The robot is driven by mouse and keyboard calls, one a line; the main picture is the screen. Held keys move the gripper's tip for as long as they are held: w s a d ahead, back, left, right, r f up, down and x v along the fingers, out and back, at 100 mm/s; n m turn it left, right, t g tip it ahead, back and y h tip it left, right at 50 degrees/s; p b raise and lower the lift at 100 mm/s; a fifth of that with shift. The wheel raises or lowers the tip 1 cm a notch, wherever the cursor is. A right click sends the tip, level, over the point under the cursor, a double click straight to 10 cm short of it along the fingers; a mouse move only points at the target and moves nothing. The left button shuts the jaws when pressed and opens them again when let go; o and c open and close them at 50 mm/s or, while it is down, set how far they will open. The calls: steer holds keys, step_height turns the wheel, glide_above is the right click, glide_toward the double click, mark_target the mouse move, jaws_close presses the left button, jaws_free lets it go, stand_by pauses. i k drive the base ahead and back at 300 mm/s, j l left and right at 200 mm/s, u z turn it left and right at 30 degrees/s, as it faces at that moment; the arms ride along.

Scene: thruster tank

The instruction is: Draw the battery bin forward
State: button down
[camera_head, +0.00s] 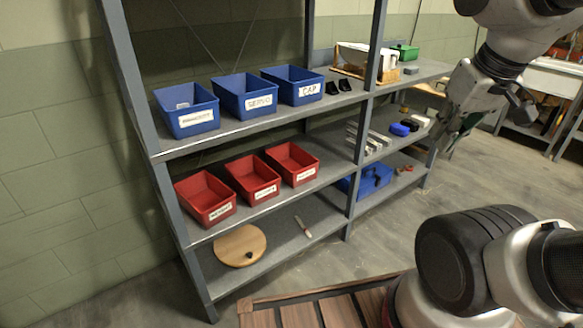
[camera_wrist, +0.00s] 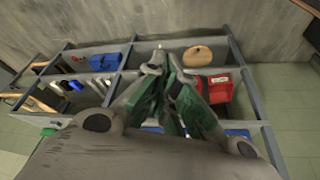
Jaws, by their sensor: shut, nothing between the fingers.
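Three red bins stand in a row on the middle shelf: left (camera_head: 205,212), middle (camera_head: 252,190), right (camera_head: 293,171). Three blue bins stand on the shelf above: left (camera_head: 188,121), the middle one labelled SERVO (camera_head: 246,106), the right one labelled CAP (camera_head: 293,94). The other labels are too small to read surely, so I cannot tell which is the battery bin. My gripper (camera_head: 447,138) is shut and empty, in front of the rack's right end, apart from the bins. In the wrist view my gripper (camera_wrist: 164,62) hides part of the rack; one red bin (camera_wrist: 221,92) shows beside it.
Grey rack posts (camera_head: 370,110) divide the bays. The lowest shelf holds a round wooden disc (camera_head: 240,246). A blue crate (camera_head: 372,181) and small blue and black items sit in the right bay. A wooden slatted surface (camera_head: 300,316) lies at the front. Floor before the rack is clear.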

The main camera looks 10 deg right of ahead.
mark_target(296, 166)
steer(key=i+j+z, duration=0.2)
steer(key=i+j, duration=0.2)
steer(key=i+j+z, duration=0.15)
steer(key=i+j, duration=0.2)
steer(key=j, duration=0.25)
